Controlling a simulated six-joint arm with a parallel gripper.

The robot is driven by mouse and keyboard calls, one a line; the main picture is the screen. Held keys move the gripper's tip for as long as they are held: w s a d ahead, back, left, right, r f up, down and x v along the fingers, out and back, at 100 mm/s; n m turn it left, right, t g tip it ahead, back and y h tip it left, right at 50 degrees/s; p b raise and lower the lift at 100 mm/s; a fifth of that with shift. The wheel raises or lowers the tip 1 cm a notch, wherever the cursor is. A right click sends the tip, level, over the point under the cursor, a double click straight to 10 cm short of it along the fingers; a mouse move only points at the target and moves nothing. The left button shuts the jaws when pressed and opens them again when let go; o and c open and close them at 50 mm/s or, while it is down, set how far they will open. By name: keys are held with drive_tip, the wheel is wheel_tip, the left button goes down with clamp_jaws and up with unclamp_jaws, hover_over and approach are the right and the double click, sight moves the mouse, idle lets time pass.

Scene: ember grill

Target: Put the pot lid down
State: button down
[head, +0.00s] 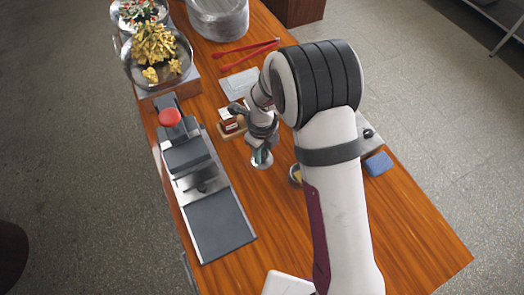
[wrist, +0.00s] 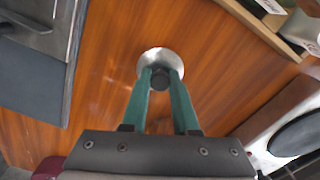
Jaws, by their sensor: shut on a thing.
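The pot lid (wrist: 148,57) is a small shiny silver disc with a dark knob (wrist: 160,78), seen in the wrist view. It also shows in the head view (head: 262,164) as a pale disc below my gripper. My gripper (wrist: 161,80) has teal fingers closed on the knob from both sides. In the head view my gripper (head: 261,155) points down over the bare wood right of the grill press. I cannot tell whether the lid touches the table. A small round pot (head: 294,174) with something yellow in it is partly hidden by my arm.
The grill press (head: 217,222) with a red knob stands left. A wooden caddy (head: 230,130) holds small items behind my gripper. A blue sponge (head: 379,163) lies right. Red tongs (head: 246,54) and food bowls (head: 160,55) are farther back. Bare wooden table (head: 270,215) lies in front.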

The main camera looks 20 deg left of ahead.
drive_tip(key=shift+f, duration=0.15)
drive_tip(key=c, duration=0.7)
unclamp_jaws()
wheel_tip(320, 180, up, 12)
drive_tip(key=s+d+r+n, duration=0.6)
drive_tip(key=d+r, duration=0.2)
drive_tip(key=d, duration=0.3)
drive_tip(key=s+d+n, duration=0.2)
drive_tip(key=s+n, duration=0.1)
drive_tip(key=s, duration=0.2)
drive_tip(key=s+d+n+y, duration=0.1)
drive_tip(key=s+d+n, duration=0.2)
drive_tip(key=s+n, duration=0.1)
drive_tip(key=s+d+r+n, duration=0.1)
drive_tip(key=s+d+n, duration=0.2)
drive_tip(key=s, duration=0.3)
drive_tip(key=shift+d+n+y, duration=0.1)
drive_tip(key=shift+n+y, duration=0.3)
